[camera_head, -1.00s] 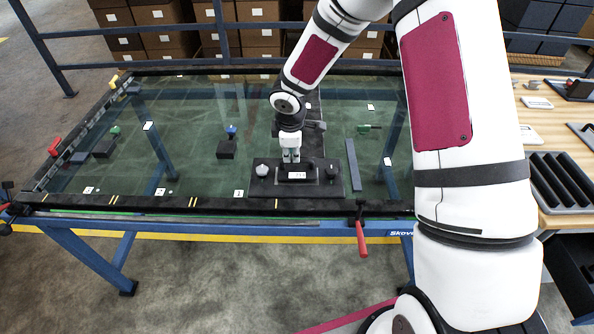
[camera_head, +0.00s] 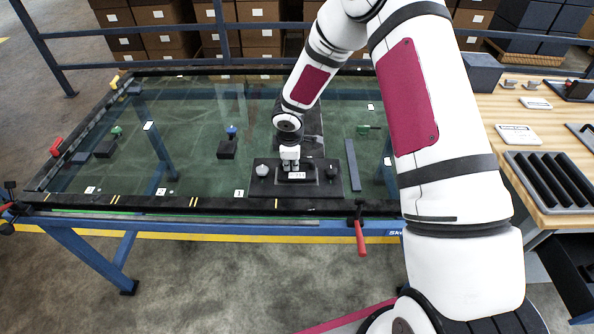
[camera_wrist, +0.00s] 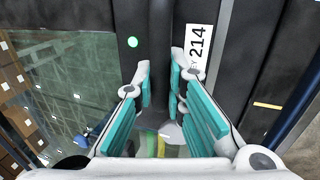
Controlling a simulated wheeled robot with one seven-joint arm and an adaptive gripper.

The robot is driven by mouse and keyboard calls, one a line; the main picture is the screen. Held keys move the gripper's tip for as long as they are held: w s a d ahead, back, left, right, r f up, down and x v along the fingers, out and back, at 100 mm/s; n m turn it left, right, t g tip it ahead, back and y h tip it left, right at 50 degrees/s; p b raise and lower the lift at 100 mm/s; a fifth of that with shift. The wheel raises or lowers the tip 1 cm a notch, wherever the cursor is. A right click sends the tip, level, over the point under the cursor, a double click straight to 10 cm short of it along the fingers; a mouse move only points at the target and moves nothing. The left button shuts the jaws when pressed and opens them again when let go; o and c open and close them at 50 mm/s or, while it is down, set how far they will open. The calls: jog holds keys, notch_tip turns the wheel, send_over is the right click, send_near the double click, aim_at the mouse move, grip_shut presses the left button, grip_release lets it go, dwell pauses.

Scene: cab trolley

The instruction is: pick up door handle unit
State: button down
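The door handle unit appears to be the dark block with a white label (camera_head: 297,176) on a black plate (camera_head: 318,190) near the front edge of the glass-topped trolley. In the wrist view a dark upright bar (camera_wrist: 159,30) shows between my fingers, with a "214" label to its right and a green round spot to its left. My gripper (camera_head: 290,168) is over the block, pointing down. In the wrist view my gripper (camera_wrist: 161,82) is open, its teal pads apart on either side of the bar. I cannot tell whether they touch it.
A light knob (camera_head: 262,170) and a dark knob (camera_head: 331,172) stand on the plate either side of the block. A long grey bar (camera_head: 353,165) lies to the right. A red-handled clamp (camera_head: 360,235) is at the front edge. A wooden bench (camera_head: 540,140) stands right.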

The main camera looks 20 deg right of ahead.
jog(key=shift+r, duration=0.1)
dwell(0.3)
jog(key=shift+r, duration=0.6)
notch_tip(320, 180, up, 2)
jog(key=shift+w+r+b, duration=0.1)
jog(key=shift+r+b, duration=0.05)
jog(key=shift+b, duration=0.2)
jog(key=s+r+b, duration=0.1)
jog(key=s+b, duration=0.3)
jog(key=s, duration=1.2)
jog(key=shift+d+r+b, duration=0.15)
jog(key=shift+b, duration=0.2)
jog(key=shift+s, duration=0.1)
